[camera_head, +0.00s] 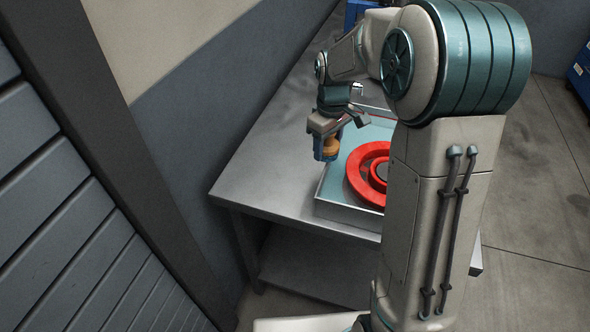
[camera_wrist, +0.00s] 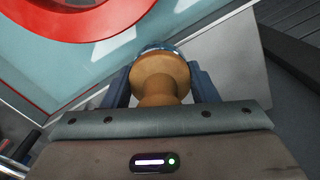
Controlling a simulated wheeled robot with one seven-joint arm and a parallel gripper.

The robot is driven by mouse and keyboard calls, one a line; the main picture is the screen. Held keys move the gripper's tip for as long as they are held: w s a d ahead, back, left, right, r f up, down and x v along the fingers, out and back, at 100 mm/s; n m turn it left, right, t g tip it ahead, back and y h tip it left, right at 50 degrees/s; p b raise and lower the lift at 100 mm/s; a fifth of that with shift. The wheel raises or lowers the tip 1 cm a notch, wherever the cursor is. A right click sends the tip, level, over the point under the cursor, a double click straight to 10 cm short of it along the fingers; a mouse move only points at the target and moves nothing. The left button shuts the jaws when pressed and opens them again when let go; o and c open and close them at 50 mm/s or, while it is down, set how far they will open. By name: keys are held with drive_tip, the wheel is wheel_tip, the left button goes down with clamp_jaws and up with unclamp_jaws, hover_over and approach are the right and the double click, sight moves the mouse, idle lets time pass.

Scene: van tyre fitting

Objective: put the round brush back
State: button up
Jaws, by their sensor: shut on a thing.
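The round brush (camera_wrist: 160,80) has a turned, tan wooden handle with a round knob end, and its far end is mostly hidden. It sits between the blue fingers of my gripper (camera_wrist: 161,88), which is shut on it. In the head view the brush (camera_head: 331,146) shows as a small tan piece at my gripper (camera_head: 327,152), above the left edge of a shallow tray (camera_head: 331,200). I cannot tell whether the brush touches anything below it.
The tray has a pale blue-green floor and holds a red ring-shaped thing (camera_head: 358,172) right of my gripper. The tray stands on a grey metal table (camera_head: 250,170). The tabletop left of the tray is bare. A wall (camera_head: 185,110) runs along the table's left side.

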hover_over(295, 174)
wheel_tip(295, 174, down, 5)
drive_tip(key=shift+s+r+p, duration=0.1)
drive_tip(key=shift+r+p, duration=0.05)
drive_tip(key=shift+p, duration=0.15)
drive_tip(key=shift+f, duration=2.1)
drive_tip(key=shift+f, duration=0.2)
drive_tip(key=o, duration=1.1)
drive_tip(key=shift+r, duration=0.1)
